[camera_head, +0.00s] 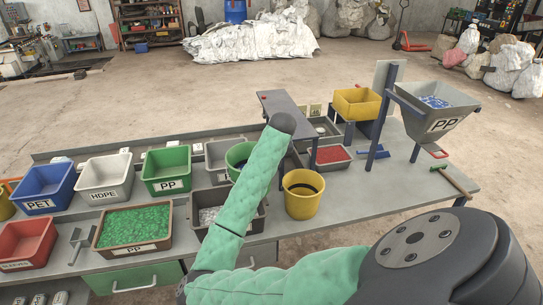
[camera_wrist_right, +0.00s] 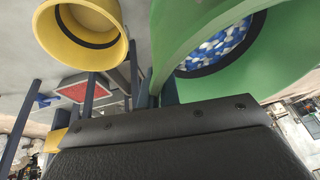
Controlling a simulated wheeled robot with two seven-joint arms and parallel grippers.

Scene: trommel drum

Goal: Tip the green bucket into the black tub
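The green bucket (camera_head: 233,155) shows in the head view behind my right forearm, which hides much of it. In the right wrist view the green bucket (camera_wrist_right: 268,80) is very close at the upper right, with blue and white pieces inside. My right gripper (camera_wrist_right: 158,92) is at the bucket's wall; its fingertips show only as small dark pieces, so I cannot tell whether they pinch it. The dark tub (camera_head: 262,220) stands at the bench's front, below and nearer than the bucket, partly under my arm, with pale grey pieces inside. My left gripper is not in view.
A yellow bucket (camera_head: 304,196) stands right of the tub. A tray of green pellets (camera_head: 168,241) is to its left. Labelled bins, including a green one (camera_head: 168,160), line the bench's back. A hopper (camera_head: 440,107) on posts and a red-filled tray (camera_head: 333,167) are at right.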

